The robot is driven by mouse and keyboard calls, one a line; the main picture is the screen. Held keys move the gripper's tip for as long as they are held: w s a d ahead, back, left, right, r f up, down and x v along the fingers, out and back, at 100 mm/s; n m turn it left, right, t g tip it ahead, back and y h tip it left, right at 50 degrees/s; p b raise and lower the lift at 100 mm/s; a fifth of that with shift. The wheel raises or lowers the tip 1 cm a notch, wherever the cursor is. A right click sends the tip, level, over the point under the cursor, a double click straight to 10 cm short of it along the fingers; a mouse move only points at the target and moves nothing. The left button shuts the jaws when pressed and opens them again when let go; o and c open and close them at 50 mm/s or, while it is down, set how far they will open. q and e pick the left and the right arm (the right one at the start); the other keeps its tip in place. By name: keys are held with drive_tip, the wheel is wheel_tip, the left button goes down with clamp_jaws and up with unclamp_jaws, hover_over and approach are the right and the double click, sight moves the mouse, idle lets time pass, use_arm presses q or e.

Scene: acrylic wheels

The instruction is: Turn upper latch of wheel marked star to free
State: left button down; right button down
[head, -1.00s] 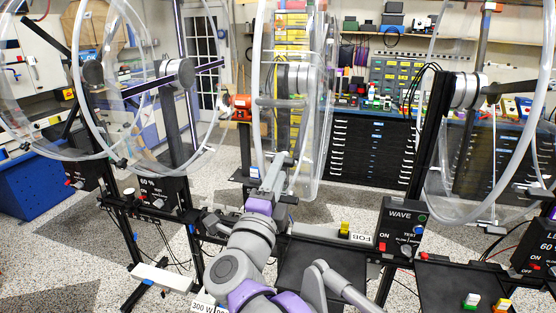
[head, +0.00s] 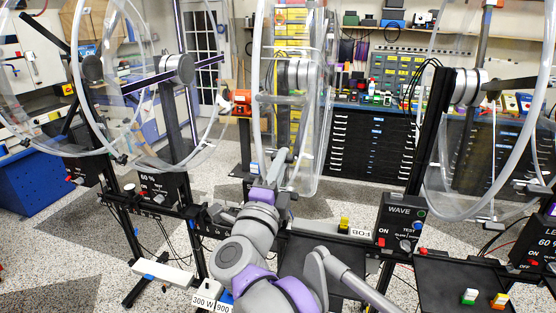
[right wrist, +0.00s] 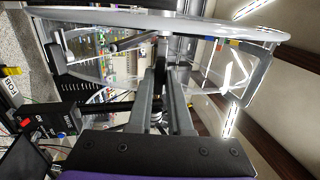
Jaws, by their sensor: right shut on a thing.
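The middle clear acrylic wheel (head: 257,60) stands upright around a silver hub (head: 297,73). A grey bar (head: 280,99) crosses it below the hub. My right gripper (head: 283,153) is low at the wheel's near side. In the right wrist view its two grey fingers (right wrist: 163,75) are shut on a slim dark part (right wrist: 160,62), seemingly a latch; its turn position is unclear. The wheel's curved rim (right wrist: 200,24) passes just beyond the fingers. A white outline mark (right wrist: 235,77) shows on the wheel; I cannot tell whether it is a star. My left gripper is not in view.
Other clear wheels stand at the left (head: 78,60) and right (head: 524,135) on black frames. A black WAVE control box (head: 402,222) is right of my arm. A black tray (head: 440,280) with coloured switches lies at the lower right. Drawers (head: 372,150) stand behind.

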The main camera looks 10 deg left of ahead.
drive_tip(key=n, duration=0.4)
drive_tip(key=shift+n, duration=0.3)
drive_tip(key=n+b, duration=0.1)
drive_tip(key=n, duration=0.3)
drive_tip(key=shift+n, duration=0.3)
